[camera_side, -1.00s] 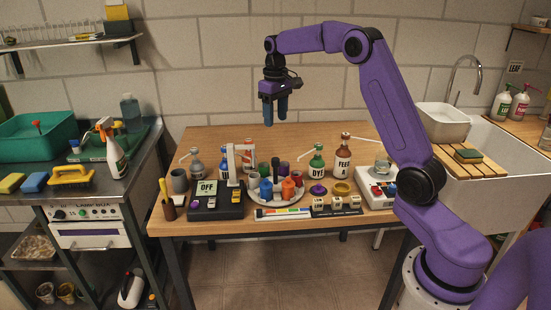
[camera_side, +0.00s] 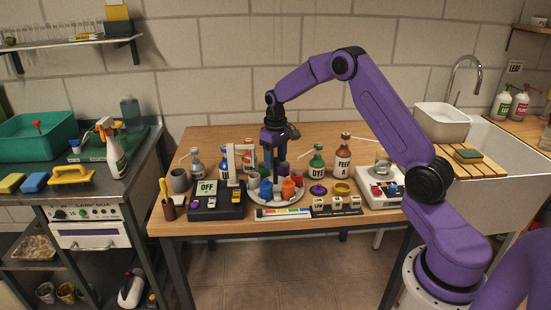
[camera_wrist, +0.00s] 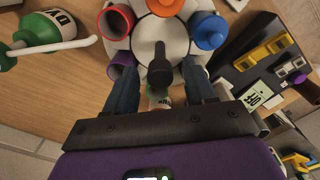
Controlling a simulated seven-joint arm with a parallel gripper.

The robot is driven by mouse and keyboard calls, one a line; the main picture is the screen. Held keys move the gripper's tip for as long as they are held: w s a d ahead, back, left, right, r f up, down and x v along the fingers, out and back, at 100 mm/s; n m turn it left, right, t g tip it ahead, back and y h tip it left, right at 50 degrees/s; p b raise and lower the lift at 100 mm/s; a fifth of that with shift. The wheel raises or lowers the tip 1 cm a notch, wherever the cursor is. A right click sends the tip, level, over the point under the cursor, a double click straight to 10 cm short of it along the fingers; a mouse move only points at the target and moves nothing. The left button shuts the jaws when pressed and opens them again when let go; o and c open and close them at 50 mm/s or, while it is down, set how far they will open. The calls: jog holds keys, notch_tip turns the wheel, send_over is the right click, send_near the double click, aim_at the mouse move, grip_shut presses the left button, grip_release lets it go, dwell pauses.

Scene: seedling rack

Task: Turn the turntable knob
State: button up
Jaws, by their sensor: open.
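The turntable is a white round disc that shows in the side view (camera_side: 290,211) and in the wrist view (camera_wrist: 150,35). It carries several coloured cups around its edge, including a red one (camera_wrist: 118,20), an orange one (camera_wrist: 165,6) and a blue one (camera_wrist: 209,31). A black knob (camera_wrist: 160,72) stands at its middle, seen between my two fingers in the wrist view. My gripper (camera_side: 275,168) is open and points down over the turntable, with one finger on each side of the knob. The wrist view shows gaps between the fingers and the knob. Cups and fingers mostly hide the knob in the side view.
A black box with an OFF display (camera_side: 215,205) stands left of the turntable. The green DYE bottle (camera_side: 316,162) and brown FEED bottle (camera_side: 342,160) stand behind right. A colour strip (camera_side: 283,213) and small labelled blocks (camera_side: 336,204) lie in front. The table's back (camera_side: 230,135) is bare.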

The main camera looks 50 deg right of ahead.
grip_shut()
jog(key=shift+m, duration=0.3)
jog(key=m, duration=0.5)
jog(key=shift+m, duration=0.3)
jog(key=m, duration=0.5)
jog(key=shift+m, duration=0.4)
grip_release()
